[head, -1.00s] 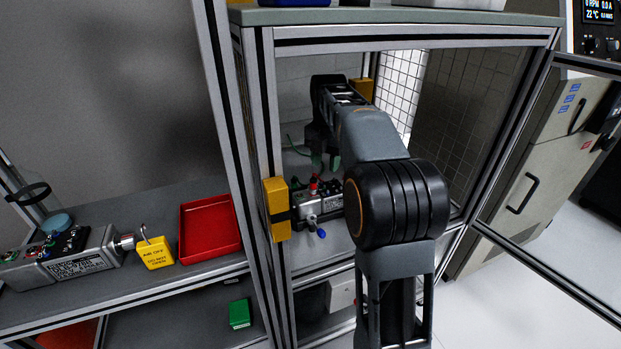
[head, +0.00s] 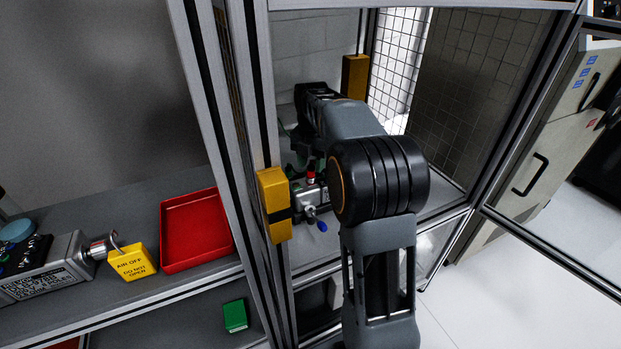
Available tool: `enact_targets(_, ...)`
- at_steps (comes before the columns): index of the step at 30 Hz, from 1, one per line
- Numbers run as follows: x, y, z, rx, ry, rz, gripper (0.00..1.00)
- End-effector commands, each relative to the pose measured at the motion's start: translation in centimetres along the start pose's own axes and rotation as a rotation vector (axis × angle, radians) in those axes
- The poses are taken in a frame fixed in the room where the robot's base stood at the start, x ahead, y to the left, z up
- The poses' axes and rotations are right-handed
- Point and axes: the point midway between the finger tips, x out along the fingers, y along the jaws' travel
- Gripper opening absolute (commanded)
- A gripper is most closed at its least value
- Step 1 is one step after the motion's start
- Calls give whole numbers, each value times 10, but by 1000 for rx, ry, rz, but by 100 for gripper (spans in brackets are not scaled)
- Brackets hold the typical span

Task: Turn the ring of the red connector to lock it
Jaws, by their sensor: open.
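The red connector (head: 311,178) is a small red piece on top of the grey servo unit (head: 318,192) inside the framed enclosure. A blue-tipped part (head: 321,226) sticks out at the unit's front. My gripper (head: 304,158) is inside the enclosure, pointing down just above and behind the red connector. It is open; its fingers are dark, small and partly hidden by my forearm. I cannot tell whether they touch the connector or stand around it. My arm also hides the right part of the servo unit.
The enclosure's left post carries a yellow block (head: 274,205). Its glazed door (head: 545,225) stands open at right. A green box (head: 235,315) lies below.

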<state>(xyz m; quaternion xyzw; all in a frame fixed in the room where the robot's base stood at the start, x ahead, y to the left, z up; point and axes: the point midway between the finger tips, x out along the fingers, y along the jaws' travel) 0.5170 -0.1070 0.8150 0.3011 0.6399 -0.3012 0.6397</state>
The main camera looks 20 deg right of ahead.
Motion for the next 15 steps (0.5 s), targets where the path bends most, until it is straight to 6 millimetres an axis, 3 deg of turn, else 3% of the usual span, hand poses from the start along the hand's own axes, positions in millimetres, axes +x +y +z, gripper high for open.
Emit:
enact_targets(1, 11, 0, 0, -1, 1, -1, 42)
enact_targets(6, 29, 1, -1, -2, 0, 0, 42)
enact_targets(15, 40, 2, -1, -4, 0, 0, 42)
